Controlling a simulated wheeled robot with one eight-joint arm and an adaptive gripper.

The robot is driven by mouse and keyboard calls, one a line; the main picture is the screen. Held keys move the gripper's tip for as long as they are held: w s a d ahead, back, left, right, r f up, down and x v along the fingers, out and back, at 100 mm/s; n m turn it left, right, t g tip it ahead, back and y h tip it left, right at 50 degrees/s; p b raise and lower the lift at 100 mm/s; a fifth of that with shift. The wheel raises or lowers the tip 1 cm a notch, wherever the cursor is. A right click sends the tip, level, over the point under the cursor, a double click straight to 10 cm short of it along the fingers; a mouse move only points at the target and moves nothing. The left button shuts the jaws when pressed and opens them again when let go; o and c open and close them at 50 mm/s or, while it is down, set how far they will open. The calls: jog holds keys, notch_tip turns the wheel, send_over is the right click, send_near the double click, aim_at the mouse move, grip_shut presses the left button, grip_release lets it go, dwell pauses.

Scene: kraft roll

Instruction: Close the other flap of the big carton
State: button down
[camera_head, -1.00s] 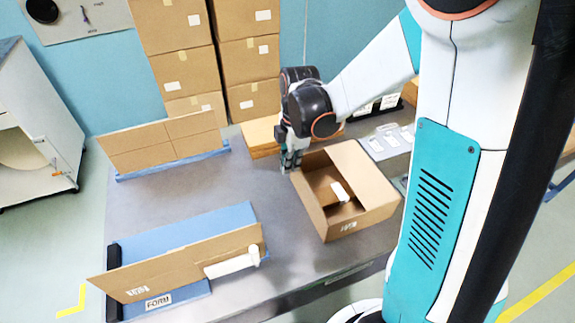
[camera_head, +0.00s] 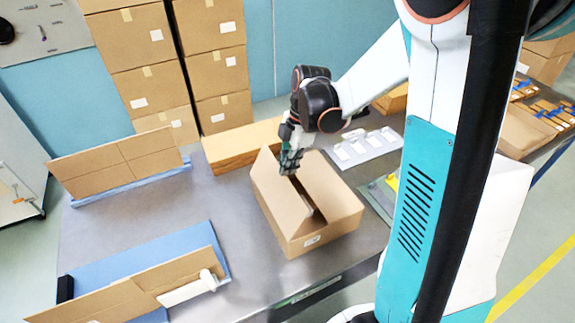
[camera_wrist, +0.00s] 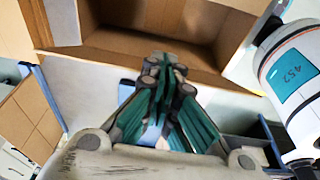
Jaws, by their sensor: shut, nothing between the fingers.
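The big carton (camera_head: 325,228) stands on the grey table in the head view. Its right flap (camera_head: 335,185) lies folded over the top. Its left flap (camera_head: 278,197) stands up, tilted inward over the opening, and a narrow dark gap shows between the two. My gripper (camera_head: 289,170) is shut and empty at the upper part of the left flap, by the far end of the gap. I cannot tell whether it touches the flap. The shut teal fingers (camera_wrist: 163,75) show in the wrist view, in front of brown cardboard. The carton's inside is mostly hidden.
A long cardboard box (camera_head: 235,148) lies behind the carton, and a board with white pieces (camera_head: 365,148) lies to its right. Cardboard panels on blue bases stand at left (camera_head: 115,165) and front left (camera_head: 130,295). Table between them is clear.

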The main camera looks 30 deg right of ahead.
jog(key=shift+y, duration=0.3)
jog(key=d+f+b, duration=0.4)
jog(key=d+f, duration=0.1)
jog(key=d, duration=0.1)
jog(key=shift+f, duration=0.35)
jog(key=shift+d+f+y+b, duration=0.4)
jog(key=shift+f+y+b, duration=0.2)
jog(key=shift+b, duration=0.1)
jog(key=shift+d+f+y+b, duration=0.15)
jog(key=shift+f+y+b, duration=0.35)
jog(key=shift+r, duration=0.15)
jog(key=shift+r+p, duration=0.55)
jog(key=shift+r, duration=0.1)
jog(key=shift+r, duration=0.15)
